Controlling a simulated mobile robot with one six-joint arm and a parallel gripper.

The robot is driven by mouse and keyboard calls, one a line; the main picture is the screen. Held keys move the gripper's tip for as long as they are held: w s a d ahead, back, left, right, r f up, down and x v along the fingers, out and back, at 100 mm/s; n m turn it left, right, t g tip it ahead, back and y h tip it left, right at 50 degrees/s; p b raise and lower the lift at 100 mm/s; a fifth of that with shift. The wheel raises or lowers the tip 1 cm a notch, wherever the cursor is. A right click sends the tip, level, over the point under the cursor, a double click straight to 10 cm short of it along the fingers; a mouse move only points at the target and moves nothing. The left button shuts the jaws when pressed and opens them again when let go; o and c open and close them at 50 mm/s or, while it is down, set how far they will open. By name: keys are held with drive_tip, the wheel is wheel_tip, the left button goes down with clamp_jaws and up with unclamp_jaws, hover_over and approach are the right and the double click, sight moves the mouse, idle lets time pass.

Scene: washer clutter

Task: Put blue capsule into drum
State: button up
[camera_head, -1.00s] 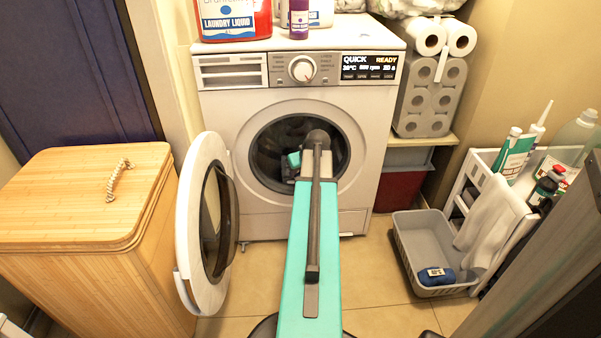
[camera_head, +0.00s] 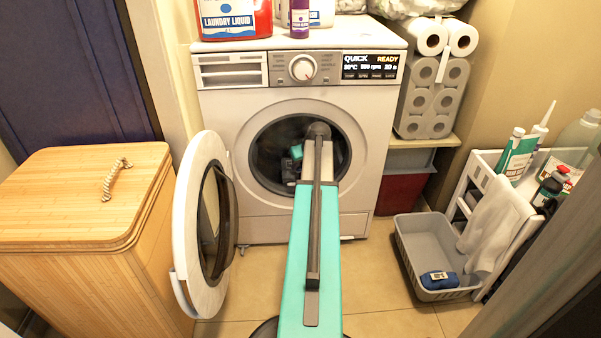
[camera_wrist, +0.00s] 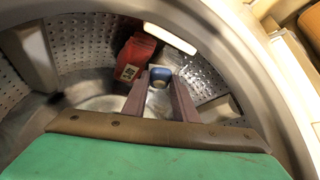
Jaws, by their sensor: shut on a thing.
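The blue capsule (camera_wrist: 160,74) shows in the wrist view between the tips of my gripper (camera_wrist: 163,84). My gripper is shut on it, inside the perforated metal drum (camera_wrist: 105,38). The capsule is small, with a pale patch facing the camera; whether it touches the drum floor is unclear. In the head view my arm reaches through the open front of the washer (camera_head: 245,120). The capsule cannot be made out there, and the dark drum opening (camera_head: 265,150) is partly covered by my arm.
A red item with a label (camera_wrist: 134,60) is in the drum, left of my gripper. The round washer door (camera_head: 186,225) stands open at left, beside a wooden hamper (camera_head: 80,200). A grey basket (camera_head: 425,235) holding a dark blue item (camera_head: 439,280) stands on the floor at right.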

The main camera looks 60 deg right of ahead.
drive_tip(key=shift+f+b, duration=1.2)
drive_tip(key=shift+f, duration=0.55)
drive_tip(key=shift+f, duration=0.2)
drive_tip(key=o, duration=1)
drive_tip(key=shift+r, duration=0.1)
drive_tip(key=shift+r, duration=0.25)
drive_tip(key=p+v, duration=0.5)
drive_tip(key=v, duration=0.6)
drive_tip(key=shift+s+a+r, duration=0.15)
drive_tip(key=shift+s+r, duration=0.05)
drive_tip(key=shift+r, duration=0.05)
